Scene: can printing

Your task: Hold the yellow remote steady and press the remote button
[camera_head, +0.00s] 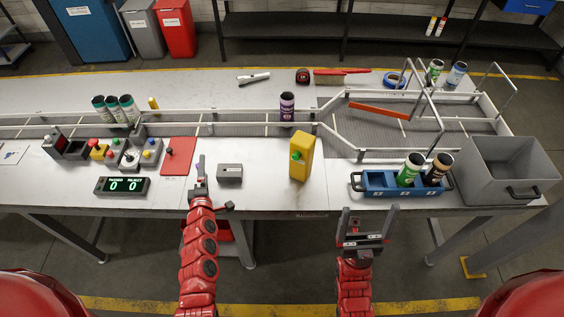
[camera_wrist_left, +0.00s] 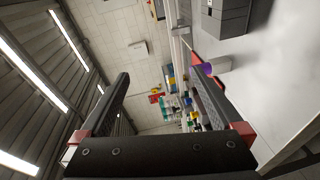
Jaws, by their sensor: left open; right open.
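The yellow remote (camera_head: 302,160) stands upright near the front edge of the table, right of centre. Its green button (camera_head: 296,155) shows on its left side. My left gripper (camera_head: 200,168) is left of the remote, at the table's front edge, seen edge-on. In the left wrist view its two fingers (camera_wrist_left: 162,85) are spread with nothing between them. My right gripper (camera_head: 368,222) is open and empty, in front of the table edge, to the lower right of the remote and apart from it.
A small grey block (camera_head: 229,174) sits between my left gripper and the remote. A purple can (camera_head: 287,106) stands on the conveyor behind. A blue carrier (camera_head: 379,184) with two cans and a grey bin (camera_head: 507,172) stand at right. A button panel (camera_head: 129,156) is at left.

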